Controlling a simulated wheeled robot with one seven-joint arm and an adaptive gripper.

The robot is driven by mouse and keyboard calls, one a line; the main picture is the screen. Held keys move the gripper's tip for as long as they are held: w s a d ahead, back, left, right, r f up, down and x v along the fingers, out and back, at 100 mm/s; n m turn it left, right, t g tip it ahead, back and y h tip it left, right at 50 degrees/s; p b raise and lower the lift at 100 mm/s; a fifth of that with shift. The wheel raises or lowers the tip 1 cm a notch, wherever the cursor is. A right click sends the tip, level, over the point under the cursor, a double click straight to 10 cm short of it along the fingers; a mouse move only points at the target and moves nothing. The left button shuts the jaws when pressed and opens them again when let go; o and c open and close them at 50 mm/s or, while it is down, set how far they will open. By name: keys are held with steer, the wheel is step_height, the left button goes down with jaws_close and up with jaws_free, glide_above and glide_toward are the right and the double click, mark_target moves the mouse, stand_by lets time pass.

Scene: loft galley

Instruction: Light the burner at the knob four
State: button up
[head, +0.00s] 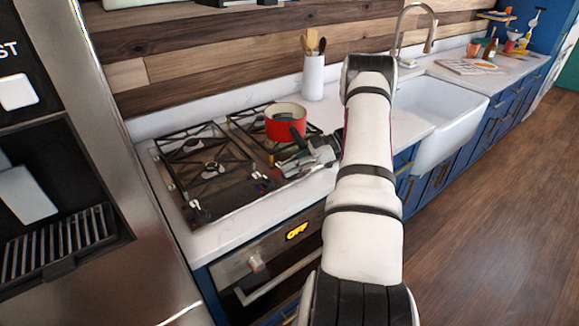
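The gas cooktop (228,202) is set in the white counter, with dark grates over its burners. Small knobs sit along its front edge: a pair at the left (197,210) and a cluster with blue and red spots (260,184) farther right. No number is readable, so I cannot tell which is knob four. I see no flame. My gripper (284,166) reaches in from the right, low over the cooktop's front right, close to the right knobs. Its fingers are small and partly overlapped, so opening and contact are unclear. It hides part of the front right edge.
A red pot (284,126) stands on the back right grate, just behind my gripper. A white utensil holder (313,78) is behind it. The oven front (255,264) with a knob and an "OFF" display is below. A white sink (440,105) lies to the right.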

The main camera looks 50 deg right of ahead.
steer(key=shift+o, duration=1.1)
steer(key=shift+s+d+f, duration=0.1)
steer(key=shift+s+f, duration=0.1)
steer(key=shift+f, duration=0.3)
steer(key=shift+r, duration=0.1)
steer(key=shift+d+r, duration=0.1)
steer(key=v, duration=1.1)
steer(key=shift+s+d+r, duration=0.15)
steer(key=shift+s+d, duration=0.05)
steer(key=shift+d, duration=0.1)
steer(key=shift+w, duration=0.1)
